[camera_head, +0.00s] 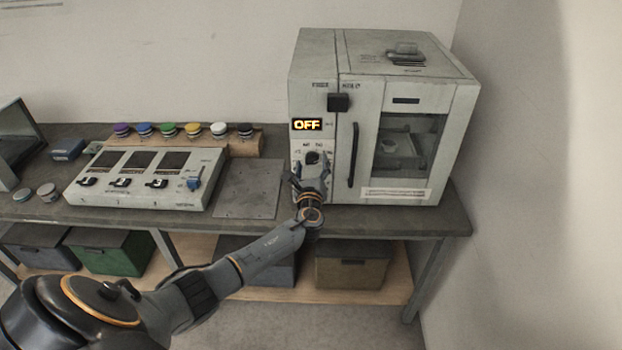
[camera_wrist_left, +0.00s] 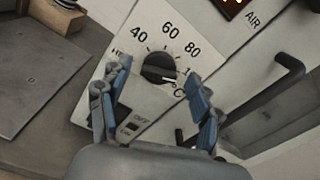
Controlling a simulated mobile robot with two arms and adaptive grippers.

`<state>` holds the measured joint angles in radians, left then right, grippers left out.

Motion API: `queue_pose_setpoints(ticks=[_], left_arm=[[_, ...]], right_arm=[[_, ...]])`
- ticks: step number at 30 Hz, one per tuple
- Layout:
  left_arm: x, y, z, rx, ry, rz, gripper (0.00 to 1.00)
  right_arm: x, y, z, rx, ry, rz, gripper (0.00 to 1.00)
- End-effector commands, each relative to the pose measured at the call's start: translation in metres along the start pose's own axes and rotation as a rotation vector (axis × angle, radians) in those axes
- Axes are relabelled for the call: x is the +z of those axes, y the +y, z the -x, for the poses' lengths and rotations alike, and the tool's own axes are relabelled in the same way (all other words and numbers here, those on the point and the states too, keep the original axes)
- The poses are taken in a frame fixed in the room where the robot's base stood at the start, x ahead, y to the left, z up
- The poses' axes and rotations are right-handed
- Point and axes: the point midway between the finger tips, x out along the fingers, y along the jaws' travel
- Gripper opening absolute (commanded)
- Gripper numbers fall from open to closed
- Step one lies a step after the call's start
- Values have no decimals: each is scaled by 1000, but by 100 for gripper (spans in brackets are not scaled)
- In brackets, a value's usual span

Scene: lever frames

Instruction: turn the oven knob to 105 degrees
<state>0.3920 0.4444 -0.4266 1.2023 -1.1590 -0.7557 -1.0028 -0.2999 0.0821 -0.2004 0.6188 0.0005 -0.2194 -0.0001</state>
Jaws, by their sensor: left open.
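The oven (camera_head: 410,120) is a light grey box at the right end of the bench. Its display (camera_head: 307,124) reads OFF. The dark round oven knob (camera_head: 313,157) is on the left front panel below the display. In the left wrist view the knob (camera_wrist_left: 159,68) has a scale with 40, 60 and 80 around it; a light mark shows at its lower right. My left gripper (camera_head: 310,180) is in front of the panel. In the wrist view its blue-padded fingers (camera_wrist_left: 160,85) are spread, with the knob between and beyond them. I cannot tell whether they touch it.
The oven's vertical door handle (camera_head: 353,155) is just right of the knob. A flat grey plate (camera_head: 248,188) lies left of the oven, beside a console (camera_head: 145,178) with several screens and switches. Several coloured knobs (camera_head: 168,130) stand behind it.

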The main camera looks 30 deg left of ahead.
Motion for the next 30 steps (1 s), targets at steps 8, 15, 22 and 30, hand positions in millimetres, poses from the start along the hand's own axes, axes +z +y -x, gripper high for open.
queue_pose_setpoints(ticks=[8, 15, 22, 30], left_arm=[[-2, 1, 57, -1, 4, 1, 64], [-1, 1, 97, 0, 4, -1, 64], [0, 0, 109, 0, 2, -1, 64], [-1, 0, 109, 0, 2, -1, 64]], right_arm=[[-1, -1, 0, -1, 1, -1, 79], [-1, -2, 0, -2, 1, -1, 79], [-1, -2, 0, -2, 1, -1, 79], [-1, -2, 0, -2, 1, -1, 79]])
